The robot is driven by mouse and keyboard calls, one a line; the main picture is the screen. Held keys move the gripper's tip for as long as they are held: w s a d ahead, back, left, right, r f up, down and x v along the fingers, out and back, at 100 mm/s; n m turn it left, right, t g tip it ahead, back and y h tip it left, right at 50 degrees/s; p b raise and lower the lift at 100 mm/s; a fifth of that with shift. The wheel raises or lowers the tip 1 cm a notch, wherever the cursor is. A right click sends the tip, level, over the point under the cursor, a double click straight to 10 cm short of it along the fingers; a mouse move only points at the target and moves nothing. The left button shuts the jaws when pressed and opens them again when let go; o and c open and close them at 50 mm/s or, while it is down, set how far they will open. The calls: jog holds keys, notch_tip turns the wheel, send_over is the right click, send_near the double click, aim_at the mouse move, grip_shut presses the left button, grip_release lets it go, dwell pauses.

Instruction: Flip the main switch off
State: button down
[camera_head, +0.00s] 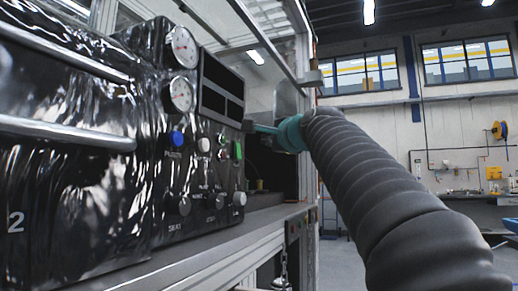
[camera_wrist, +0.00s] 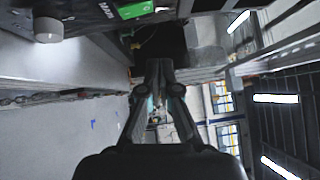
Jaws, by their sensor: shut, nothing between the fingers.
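A control panel (camera_head: 205,150) stands on the left, with a small lit green switch (camera_head: 238,151) near its right edge. The green switch also shows at the top of the wrist view (camera_wrist: 135,10), beside white lettering that I cannot read surely. I take it to be the main switch; its on or off position is too small to tell. My gripper (camera_head: 250,127) is shut and empty, just right of the panel's edge and a little above the green switch in the head view. In the wrist view the fingertips (camera_wrist: 158,66) are below the switch, apart from it.
The panel carries a blue button (camera_head: 177,138), a white button (camera_head: 204,145), several grey knobs (camera_head: 215,201) and two round gauges (camera_head: 183,47). A metal ledge (camera_head: 200,240) runs below it. A clear-walled frame (camera_head: 270,60) stands behind. Open floor lies to the right.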

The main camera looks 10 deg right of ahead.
jog(key=s, duration=0.2)
jog(key=s+d, duration=0.1)
jog(key=s, duration=0.1)
jog(key=shift+s+r, duration=0.2)
jog(key=shift+s, duration=0.2)
jog(key=s+a+f+n+g+h, duration=0.1)
jog(key=s+f+n+g, duration=0.3)
jog(key=s+f, duration=0.5)
jog(key=s+a+f+n+g+h+p, duration=0.1)
jog(key=s+f+n+g, duration=0.3)
jog(key=f, duration=2.3)
jog(key=s+a+f+n+g+h+p, duration=0.1)
jog(key=s+f+n+g, duration=0.4)
jog(key=s+f+n, duration=0.4)
jog(key=s+f, duration=0.5)
jog(key=f, duration=0.5)
jog(key=shift+f, duration=0.1)
